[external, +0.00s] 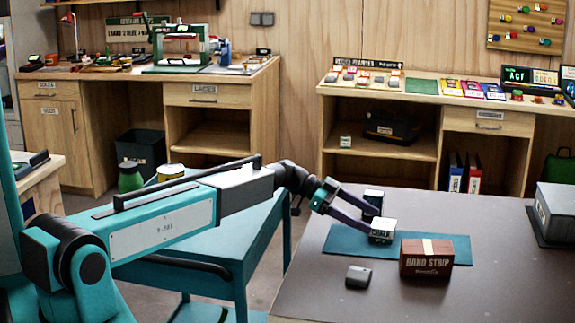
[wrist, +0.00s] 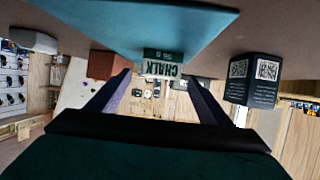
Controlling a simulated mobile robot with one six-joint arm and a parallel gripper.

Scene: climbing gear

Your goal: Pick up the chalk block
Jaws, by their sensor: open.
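The chalk block (external: 382,230) is a small white block with a dark green band, standing on the teal mat (external: 340,243). In the wrist view, which is upside down, the chalk block (wrist: 158,64) shows its lettering, centred in the gap between my fingertips. My gripper (external: 371,222) is open, its two purple-grey fingers reaching low over the mat to the chalk block. In the wrist view, my gripper (wrist: 158,78) has one finger on each side of the block's line. I cannot tell how far the tips reach past its near face.
A dark box (external: 373,202) stands close behind the chalk block; its printed codes show in the wrist view (wrist: 252,80). A red-brown box (external: 427,260) stands in front right, and a small grey item (external: 359,276) in front. The table's right front is clear.

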